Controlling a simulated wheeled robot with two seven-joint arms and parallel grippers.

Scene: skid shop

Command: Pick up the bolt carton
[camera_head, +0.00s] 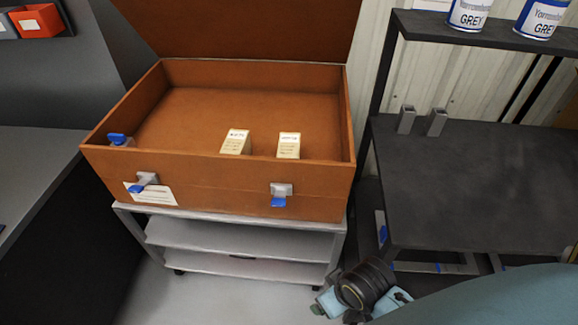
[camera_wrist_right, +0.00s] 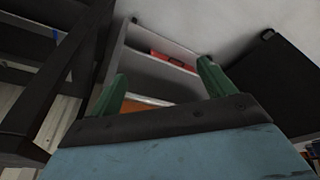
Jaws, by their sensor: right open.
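Two small cream cartons with printed tops, one on the left (camera_head: 236,142) and one on the right (camera_head: 288,145), stand inside a large open brown crate near its front wall. Their print is too small to read, so I cannot tell which is the bolt carton. The front wall hides their lower parts. My right gripper's two green fingers (camera_wrist_right: 163,72) are apart and empty in the right wrist view. In the head view my right arm is at the bottom right, below and right of the crate, well away from the cartons. My left gripper is not in view.
The crate (camera_head: 215,187) has its lid raised at the back and latches on its front. It rests on a grey shelved cart (camera_head: 240,263). A dark table (camera_head: 480,180) with two small metal pieces stands right. Paint cans (camera_head: 470,14) stand on a shelf above. A grey counter (camera_head: 40,165) is left.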

